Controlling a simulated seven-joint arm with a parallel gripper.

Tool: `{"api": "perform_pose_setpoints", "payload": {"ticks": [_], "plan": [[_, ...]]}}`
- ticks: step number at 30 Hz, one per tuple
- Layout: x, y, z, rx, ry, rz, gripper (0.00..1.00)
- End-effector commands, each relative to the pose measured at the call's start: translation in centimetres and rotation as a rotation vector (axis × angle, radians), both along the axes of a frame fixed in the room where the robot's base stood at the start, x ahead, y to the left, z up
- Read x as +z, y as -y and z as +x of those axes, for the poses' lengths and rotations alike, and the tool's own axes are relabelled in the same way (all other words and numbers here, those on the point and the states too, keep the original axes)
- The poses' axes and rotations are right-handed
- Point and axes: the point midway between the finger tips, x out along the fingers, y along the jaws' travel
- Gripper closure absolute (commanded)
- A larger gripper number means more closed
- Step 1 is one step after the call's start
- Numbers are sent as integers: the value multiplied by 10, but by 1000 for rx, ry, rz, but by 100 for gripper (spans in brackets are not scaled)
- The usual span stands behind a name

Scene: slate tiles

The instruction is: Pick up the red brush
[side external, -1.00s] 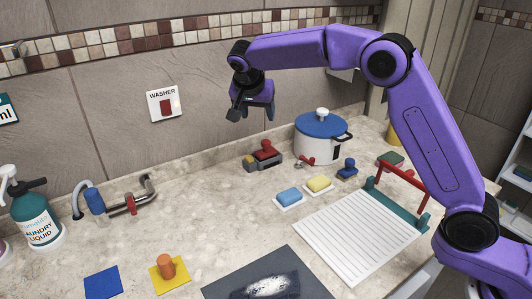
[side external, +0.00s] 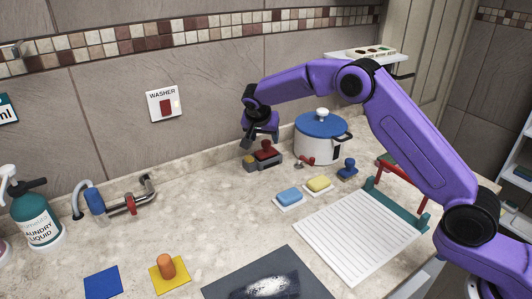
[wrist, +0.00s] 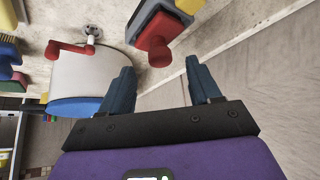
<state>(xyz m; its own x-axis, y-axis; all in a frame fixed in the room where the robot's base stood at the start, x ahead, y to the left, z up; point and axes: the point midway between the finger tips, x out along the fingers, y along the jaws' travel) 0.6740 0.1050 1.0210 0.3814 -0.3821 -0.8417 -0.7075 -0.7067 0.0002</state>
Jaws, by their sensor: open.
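A red block with a rounded knob handle (side external: 267,148) sits on a grey base near the wall, left of the pot. It looks most like the red brush, but I see no bristles. In the wrist view this red block (wrist: 156,34) is beyond the fingertips, its knob pointing toward the gap between them. My gripper (side external: 262,138) is just above and left of it in the side view, open and empty. Its two blue-grey fingers also show in the wrist view (wrist: 160,66), apart from the block.
A white pot with a blue lid (side external: 320,126) stands close on the right. A small red tap-like part (side external: 305,162), a blue sponge (side external: 289,195), a yellow sponge (side external: 319,184) and a blue knobbed piece (side external: 348,168) lie nearby.

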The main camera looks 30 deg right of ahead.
Motion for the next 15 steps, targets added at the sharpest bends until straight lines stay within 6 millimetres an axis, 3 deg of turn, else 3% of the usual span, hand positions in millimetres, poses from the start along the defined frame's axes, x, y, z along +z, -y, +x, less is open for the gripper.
{"api": "perform_pose_setpoints", "payload": {"ticks": [6,15], "plan": [[-21,10,10,1,0,1,38],[-24,11,11,2,0,2,41]]}}
